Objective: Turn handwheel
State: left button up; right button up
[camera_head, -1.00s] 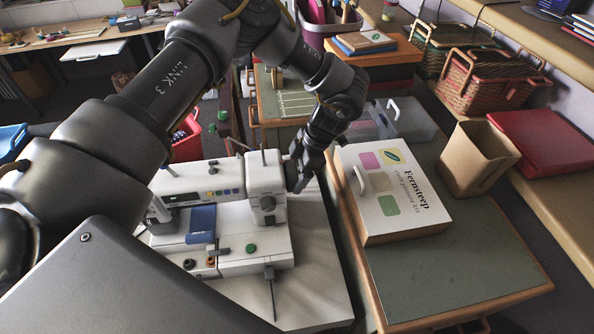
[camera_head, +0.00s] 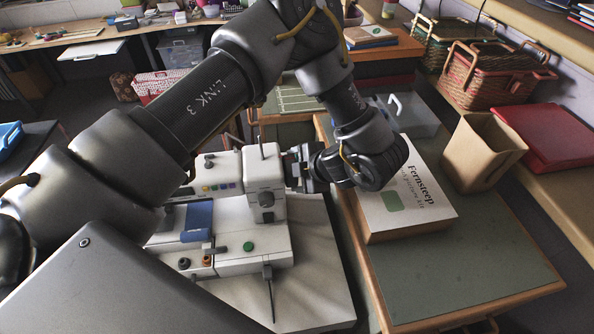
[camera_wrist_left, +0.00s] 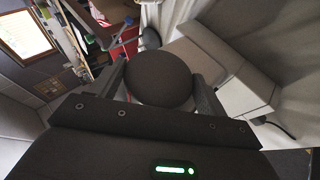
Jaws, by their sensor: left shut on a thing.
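The white sewing machine (camera_head: 262,172) stands on a pale cloth-like surface left of centre in the head view. Its dark round handwheel (camera_wrist_left: 158,78) shows large in the left wrist view, between my two fingers. My left gripper (camera_head: 294,168) reaches the machine's right end from the right, lying roughly level. In the left wrist view the left gripper (camera_wrist_left: 160,88) has one finger on each side of the handwheel and is shut on it. In the head view the gripper hides the handwheel. My right gripper is in neither view.
A white Fernsteep box (camera_head: 405,195) lies close to the right of the machine, under my left wrist. A brown open bin (camera_head: 482,150), a red case (camera_head: 545,135) and wicker baskets (camera_head: 490,80) stand farther right. The green board (camera_head: 450,260) is clear in front.

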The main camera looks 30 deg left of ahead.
pick_arm(q)
jog(key=shift+t, duration=0.3)
dwell(0.4)
jog(key=o, duration=1)
jog(key=shift+s, duration=0.1)
jog(key=shift+b+v, duration=1.25)
jog(key=shift+v, duration=4.15)
jog(key=shift+d+f, duration=0.2)
